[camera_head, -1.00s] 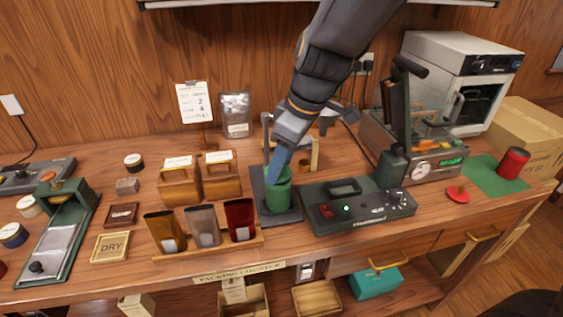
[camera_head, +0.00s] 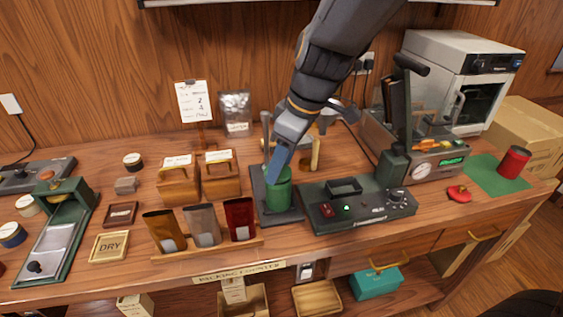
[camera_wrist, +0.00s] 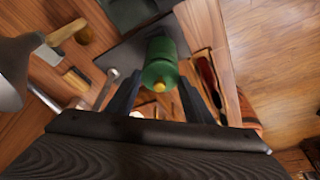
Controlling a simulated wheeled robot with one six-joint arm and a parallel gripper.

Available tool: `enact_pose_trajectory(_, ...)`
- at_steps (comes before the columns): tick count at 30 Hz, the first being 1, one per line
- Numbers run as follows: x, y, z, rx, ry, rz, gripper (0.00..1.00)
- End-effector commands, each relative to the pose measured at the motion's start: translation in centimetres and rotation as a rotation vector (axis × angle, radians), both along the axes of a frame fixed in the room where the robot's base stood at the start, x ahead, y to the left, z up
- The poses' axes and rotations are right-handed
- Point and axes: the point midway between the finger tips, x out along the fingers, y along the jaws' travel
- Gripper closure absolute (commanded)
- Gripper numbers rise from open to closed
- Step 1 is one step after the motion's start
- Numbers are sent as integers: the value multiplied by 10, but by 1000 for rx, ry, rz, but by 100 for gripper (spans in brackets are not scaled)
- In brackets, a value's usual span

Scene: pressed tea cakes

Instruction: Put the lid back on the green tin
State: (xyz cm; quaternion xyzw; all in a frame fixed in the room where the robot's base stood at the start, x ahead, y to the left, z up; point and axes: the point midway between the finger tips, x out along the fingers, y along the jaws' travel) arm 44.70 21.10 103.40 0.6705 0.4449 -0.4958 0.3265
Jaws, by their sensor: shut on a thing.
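The green tin (camera_head: 279,199) stands upright on a dark plate (camera_head: 290,218) near the middle of the counter. My gripper (camera_head: 273,178) reaches down from above to the tin's top. In the wrist view, the green lid (camera_wrist: 158,73), with a small yellow knob, sits between my two fingers (camera_wrist: 157,88). My gripper is shut on the lid. The green tin (camera_wrist: 159,47) shows just behind the lid, in line with it. The fingers hide part of the rim, so I cannot tell whether the lid is fully seated.
A dark control box (camera_head: 357,207) stands close on the right of the tin. A rack of pouches (camera_head: 203,226) is on the left, with wooden boxes (camera_head: 221,176) behind it.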

Motion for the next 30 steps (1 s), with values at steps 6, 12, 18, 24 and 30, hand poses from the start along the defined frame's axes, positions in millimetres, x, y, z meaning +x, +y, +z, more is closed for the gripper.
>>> enact_pose_trajectory(6, 0, 0, 0, 0, 0, 0, 50)
enact_pose_trajectory(12, 0, 0, 0, 0, 0, 0, 31)
enact_pose_trajectory(18, 0, 0, 0, 0, 0, 0, 18)
enact_pose_trajectory(24, 0, 0, 0, 0, 0, 0, 12)
enact_pose_trajectory(30, 0, 0, 2, 0, 0, 0, 12)
